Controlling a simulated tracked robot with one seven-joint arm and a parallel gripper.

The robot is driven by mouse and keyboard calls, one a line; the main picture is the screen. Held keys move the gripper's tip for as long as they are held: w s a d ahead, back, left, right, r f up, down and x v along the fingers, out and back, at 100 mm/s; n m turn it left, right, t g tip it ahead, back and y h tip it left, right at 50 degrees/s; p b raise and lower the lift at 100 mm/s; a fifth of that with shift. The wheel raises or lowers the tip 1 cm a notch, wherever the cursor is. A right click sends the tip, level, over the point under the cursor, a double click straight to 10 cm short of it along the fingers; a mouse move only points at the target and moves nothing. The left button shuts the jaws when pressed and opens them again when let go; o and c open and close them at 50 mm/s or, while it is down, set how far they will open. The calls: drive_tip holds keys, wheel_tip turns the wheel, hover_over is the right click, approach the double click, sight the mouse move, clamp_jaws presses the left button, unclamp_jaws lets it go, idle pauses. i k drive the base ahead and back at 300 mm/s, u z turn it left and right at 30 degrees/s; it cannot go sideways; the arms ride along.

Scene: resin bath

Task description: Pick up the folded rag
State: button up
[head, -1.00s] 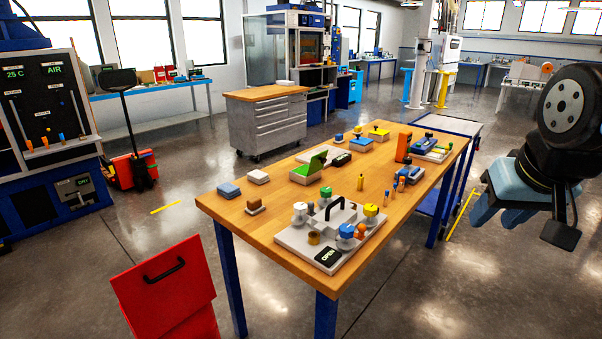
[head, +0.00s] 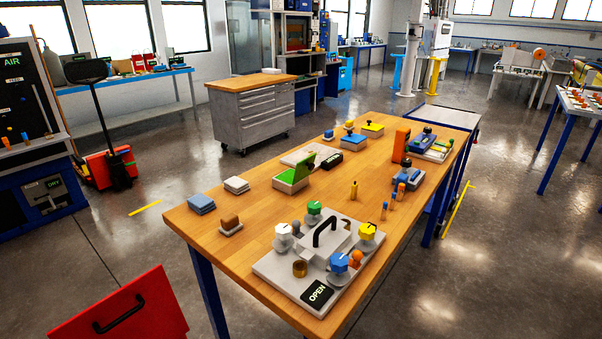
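My gripper is not in view.
A grey plate (head: 290,272) with coloured knobs, a black handle and an OPEN sign fills the near table end. A red lidded bin (head: 125,315) stands at lower left. A green-lidded box (head: 293,178) is farther back.

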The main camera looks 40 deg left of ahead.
sight(235, 184)
drive_tip(key=z, duration=0.3)
drive_tip(key=i, duration=2.65)
drive_tip(key=u, duration=2.25)
drive_tip(key=i, duration=0.15)
drive_tip(key=u, duration=1.5)
